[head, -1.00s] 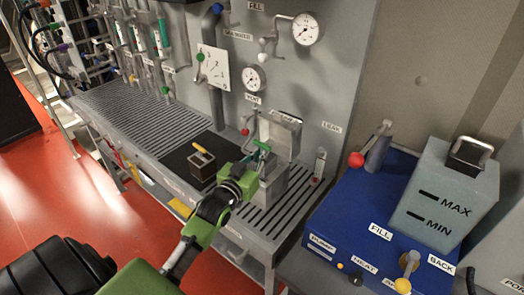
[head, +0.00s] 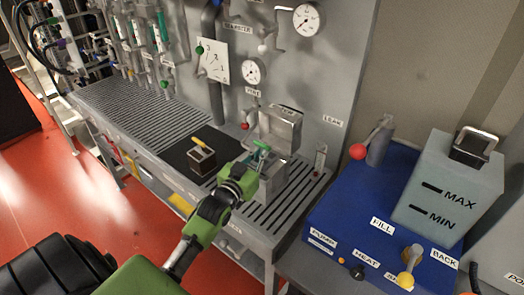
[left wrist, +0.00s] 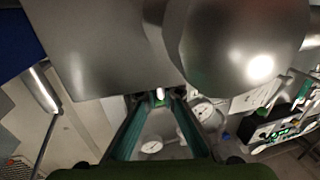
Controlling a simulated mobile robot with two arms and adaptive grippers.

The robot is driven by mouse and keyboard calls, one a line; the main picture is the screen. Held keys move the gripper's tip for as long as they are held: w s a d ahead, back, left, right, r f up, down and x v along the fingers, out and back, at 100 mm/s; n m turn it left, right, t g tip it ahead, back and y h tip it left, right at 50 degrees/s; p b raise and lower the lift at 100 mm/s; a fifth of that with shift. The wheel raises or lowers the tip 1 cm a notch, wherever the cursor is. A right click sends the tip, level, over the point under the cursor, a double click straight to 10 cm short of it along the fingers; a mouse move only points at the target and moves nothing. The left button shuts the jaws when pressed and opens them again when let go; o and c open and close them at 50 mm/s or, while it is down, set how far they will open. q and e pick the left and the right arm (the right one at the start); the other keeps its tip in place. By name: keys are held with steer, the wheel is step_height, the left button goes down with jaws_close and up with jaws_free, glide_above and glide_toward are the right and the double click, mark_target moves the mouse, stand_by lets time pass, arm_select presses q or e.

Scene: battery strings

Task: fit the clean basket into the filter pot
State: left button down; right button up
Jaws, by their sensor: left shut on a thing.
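My left gripper (head: 259,151) is over the open filter pot (head: 274,184), a grey box on the slotted bench. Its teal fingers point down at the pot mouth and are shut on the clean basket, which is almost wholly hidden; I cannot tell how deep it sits. The pot's grey lid (head: 285,127) stands raised behind the fingers. In the left wrist view the two fingers (left wrist: 160,98) converge on a small pale bit, with large grey metal surfaces beyond. My right gripper is not in view.
A second basket-like box (head: 202,160) with a yellow handle stands on a black mat (head: 181,154) left of the pot. A blue unit (head: 340,215) with a grey tank (head: 447,190) stands to the right. Gauges and valves line the wall behind. The ribbed bench at left is clear.

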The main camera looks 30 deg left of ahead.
arm_select(q)
steer(key=shift+f+b, duration=0.7)
steer(key=shift+f, duration=0.45)
steer(key=c, duration=2.1)
jaws_free()
steer(key=shift+c, duration=0.2)
steer(key=shift+f, duration=0.1)
steer(key=s+d, duration=0.1)
steer(key=s, duration=1.1)
steer(key=shift+d, duration=0.2)
